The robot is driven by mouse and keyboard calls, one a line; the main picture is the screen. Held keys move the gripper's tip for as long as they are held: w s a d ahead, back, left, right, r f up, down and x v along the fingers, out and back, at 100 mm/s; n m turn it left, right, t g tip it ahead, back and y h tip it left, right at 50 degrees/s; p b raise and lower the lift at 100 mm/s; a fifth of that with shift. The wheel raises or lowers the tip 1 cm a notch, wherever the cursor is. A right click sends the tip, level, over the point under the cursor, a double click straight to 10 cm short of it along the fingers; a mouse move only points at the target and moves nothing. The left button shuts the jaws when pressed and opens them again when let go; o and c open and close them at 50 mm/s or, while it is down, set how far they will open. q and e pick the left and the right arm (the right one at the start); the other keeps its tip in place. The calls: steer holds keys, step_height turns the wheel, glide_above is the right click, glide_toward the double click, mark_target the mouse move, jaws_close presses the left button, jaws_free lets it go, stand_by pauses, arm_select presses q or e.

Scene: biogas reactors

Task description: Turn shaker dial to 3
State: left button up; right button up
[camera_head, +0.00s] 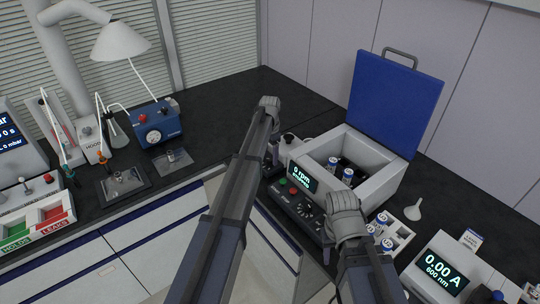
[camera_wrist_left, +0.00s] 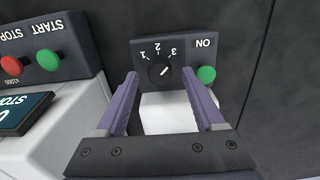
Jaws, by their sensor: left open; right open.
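The shaker dial (camera_wrist_left: 160,71) is a small black knob with a white line, on a dark panel marked 1, 2 and 3. Its line slants to the upper right, toward the 3 side. A green button (camera_wrist_left: 206,74) lettered NO in this view sits right of it. My left gripper (camera_wrist_left: 160,75) is open. Its fingertips appear on either side of the dial, with nothing held; I cannot tell whether they touch the panel. In the head view my left arm (camera_head: 236,195) covers the dial. My right arm (camera_head: 350,215) shows, but its fingers do not.
The machine with the raised blue lid (camera_head: 395,105) stands beside the dial panel. A tube rack (camera_head: 395,232) and an absorbance reader (camera_head: 445,270) stand to the right. The back middle counter (camera_head: 225,120) is clear.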

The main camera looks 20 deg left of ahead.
mark_target(270, 160)
arm_select(q)
step_height(270, 160, up, 7)
steer(key=p, duration=0.5)
steer(key=shift+f+p, duration=0.2)
steer(key=shift+p, duration=0.2)
steer(key=shift+s, duration=0.4)
steer(key=s+d+n, duration=0.3)
steer(key=s+n, duration=0.1)
steer(key=s, duration=1.2)
steer(key=s+d+n, duration=0.3)
steer(key=s+n, duration=0.1)
steer(key=s, duration=1.2)
steer(key=s+d+m+y, duration=0.1)
steer(key=s+d+m, duration=0.3)
steer(key=d, duration=0.6)
steer(key=shift+d, duration=0.25)
